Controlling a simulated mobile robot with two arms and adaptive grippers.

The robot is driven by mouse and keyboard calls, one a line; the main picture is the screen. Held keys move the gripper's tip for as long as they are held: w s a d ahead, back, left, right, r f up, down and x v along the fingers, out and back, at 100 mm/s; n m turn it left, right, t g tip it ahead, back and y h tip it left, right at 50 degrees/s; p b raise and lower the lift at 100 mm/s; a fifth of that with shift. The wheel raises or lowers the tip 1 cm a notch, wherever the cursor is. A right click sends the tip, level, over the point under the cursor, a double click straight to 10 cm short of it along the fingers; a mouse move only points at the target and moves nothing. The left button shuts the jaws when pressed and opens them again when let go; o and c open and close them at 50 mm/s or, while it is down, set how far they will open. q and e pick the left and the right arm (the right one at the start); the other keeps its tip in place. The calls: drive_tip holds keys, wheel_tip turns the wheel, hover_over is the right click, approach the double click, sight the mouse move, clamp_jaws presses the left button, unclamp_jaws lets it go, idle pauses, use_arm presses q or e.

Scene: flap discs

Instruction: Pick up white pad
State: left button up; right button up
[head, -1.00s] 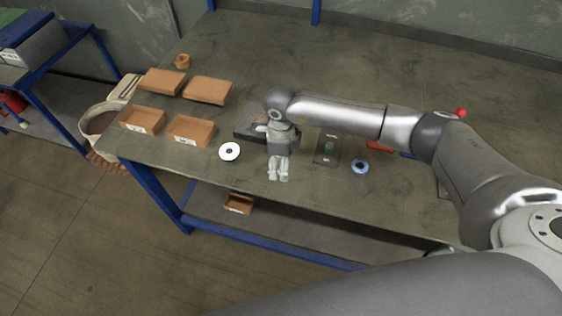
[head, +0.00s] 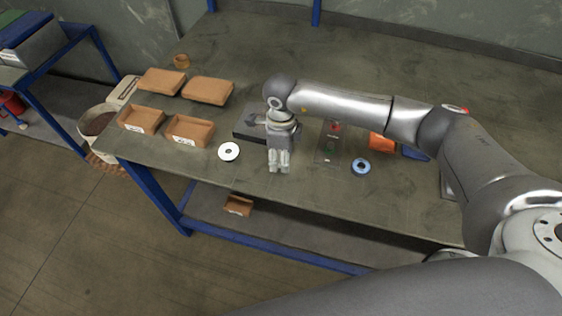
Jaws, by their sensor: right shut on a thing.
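My left gripper is not in view.
Several brown cardboard bins, including one at the front (head: 189,131), stand on the table's left part. A dark block (head: 247,124) and a clear flat case (head: 327,151) flank my gripper. An orange object (head: 381,142) lies at right. The table (head: 420,75) is clear toward the back.

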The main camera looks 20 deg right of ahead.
drive_tip(key=s+a+r+b, duration=0.5)
drive_tip(key=s+a+r, duration=0.2)
drive_tip(key=s+r, duration=0.3)
drive_tip(key=shift+s+a+r, duration=0.25)
drive_tip(key=shift+s+a, duration=0.15)
drive_tip(key=shift+s, duration=0.4)
